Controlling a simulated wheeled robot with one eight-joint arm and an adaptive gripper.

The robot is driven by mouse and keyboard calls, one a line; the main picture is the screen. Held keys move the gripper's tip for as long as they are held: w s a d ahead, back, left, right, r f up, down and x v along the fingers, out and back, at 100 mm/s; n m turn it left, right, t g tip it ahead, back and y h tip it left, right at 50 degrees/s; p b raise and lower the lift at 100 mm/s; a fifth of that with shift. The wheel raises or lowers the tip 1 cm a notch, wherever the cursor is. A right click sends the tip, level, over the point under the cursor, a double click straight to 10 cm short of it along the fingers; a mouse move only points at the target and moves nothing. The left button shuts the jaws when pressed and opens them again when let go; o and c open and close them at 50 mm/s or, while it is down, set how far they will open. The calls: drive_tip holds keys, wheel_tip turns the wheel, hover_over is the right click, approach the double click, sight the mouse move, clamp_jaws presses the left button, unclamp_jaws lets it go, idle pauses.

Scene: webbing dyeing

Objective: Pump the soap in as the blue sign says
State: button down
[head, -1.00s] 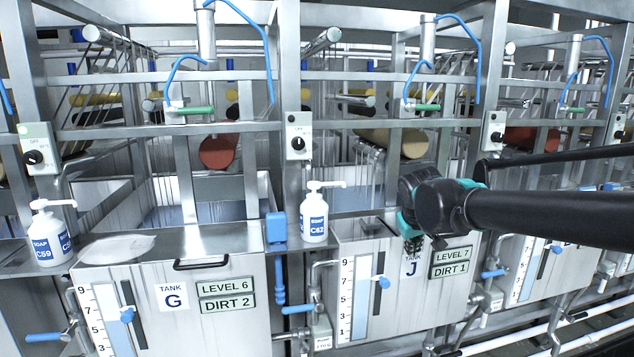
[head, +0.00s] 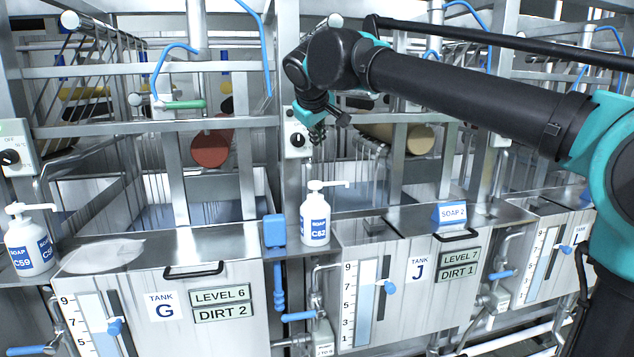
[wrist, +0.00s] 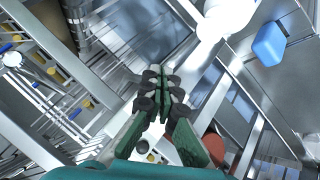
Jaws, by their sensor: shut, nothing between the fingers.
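The blue sign (head: 450,213) reads "SOAP 2" and stands on the top of tank J (head: 400,285). A white soap pump bottle (head: 315,215) with a blue label stands upright on the ledge between tanks G and J, its nozzle pointing right. My gripper (head: 317,132) is shut and empty, above the bottle's pump head and apart from it in the head view. In the wrist view the closed fingers (wrist: 162,88) show at the centre. A white shape at the top of that view looks like the bottle (wrist: 212,18), partly cut off.
Another soap bottle (head: 30,242) stands at the far left beside tank G (head: 215,290). A blue box (head: 275,230) is just left of the near bottle. A dial box (head: 297,135) and steel rails are close behind my gripper.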

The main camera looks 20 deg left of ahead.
sight(315, 181)
drive_tip(key=shift+s+a+r, duration=0.15)
drive_tip(key=shift+a+r, duration=0.25)
drive_tip(key=shift+f, duration=4.45)
drive_tip(key=shift+f, duration=0.4)
drive_tip(key=shift+f, duration=0.95)
drive_tip(key=shift+r, duration=1.4)
